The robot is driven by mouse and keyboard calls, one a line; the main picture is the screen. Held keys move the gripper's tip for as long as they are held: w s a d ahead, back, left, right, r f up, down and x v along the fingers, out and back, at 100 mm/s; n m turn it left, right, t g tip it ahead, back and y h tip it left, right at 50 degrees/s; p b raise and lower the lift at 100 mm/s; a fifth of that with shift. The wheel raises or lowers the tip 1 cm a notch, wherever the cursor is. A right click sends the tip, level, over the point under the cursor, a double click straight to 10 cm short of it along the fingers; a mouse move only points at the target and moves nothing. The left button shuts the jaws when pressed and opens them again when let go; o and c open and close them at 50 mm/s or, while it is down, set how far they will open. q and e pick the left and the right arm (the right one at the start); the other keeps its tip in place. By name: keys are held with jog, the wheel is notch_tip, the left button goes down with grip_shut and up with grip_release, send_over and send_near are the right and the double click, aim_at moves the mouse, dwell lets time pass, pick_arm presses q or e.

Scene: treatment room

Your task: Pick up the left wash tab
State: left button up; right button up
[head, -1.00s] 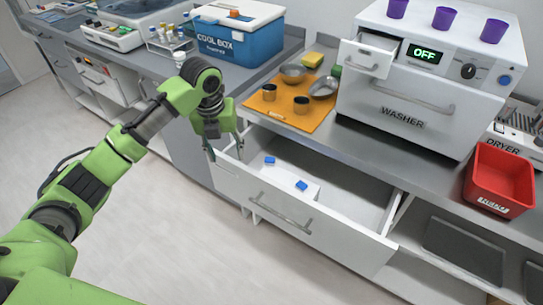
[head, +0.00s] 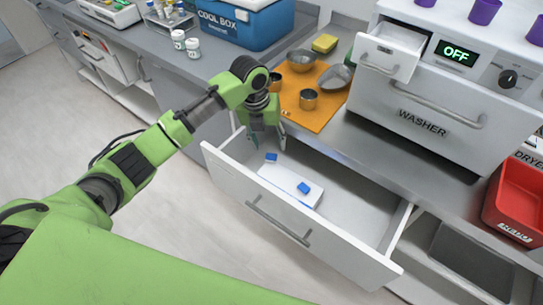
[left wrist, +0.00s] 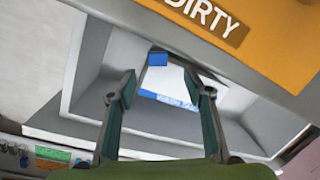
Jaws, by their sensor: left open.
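Two small blue wash tabs lie on a white box (head: 277,183) inside the open drawer (head: 350,215). The left wash tab (head: 271,157) is at the box's far left end, and the right one (head: 303,188) is nearer the drawer front. My left gripper (head: 268,141) is open and empty, pointing down over the left end of the drawer, just above and behind the left tab. In the left wrist view, one blue tab (left wrist: 158,59) shows beyond and between the open fingers (left wrist: 168,90); the other tab is not visible there. My right gripper is not in view.
An orange mat (head: 318,115) with metal bowls and cups lies on the counter (head: 375,140) behind the drawer. The washer (head: 430,105) stands to the right with its small dispenser drawer (head: 388,55) open. A red bin (head: 520,195) stands far right.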

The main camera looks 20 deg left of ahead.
aim_at(271, 156)
pick_arm(q)
jog(key=shift+w+f, duration=0.15)
jog(key=shift+f, duration=0.6)
jog(key=f, duration=0.2)
jog(key=f+p, duration=0.1)
jog(key=f, duration=0.1)
jog(key=shift+w+d+f, duration=0.1)
jog(key=shift+w+f, duration=0.05)
jog(key=shift+w, duration=0.05)
jog(key=shift+w+f, duration=0.1)
jog(key=shift+f, duration=0.3)
jog(key=c, duration=1)
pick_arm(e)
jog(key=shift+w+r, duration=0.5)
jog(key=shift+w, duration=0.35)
pick_arm(q)
jog(key=shift+r, duration=0.1)
jog(key=shift+c, duration=0.2)
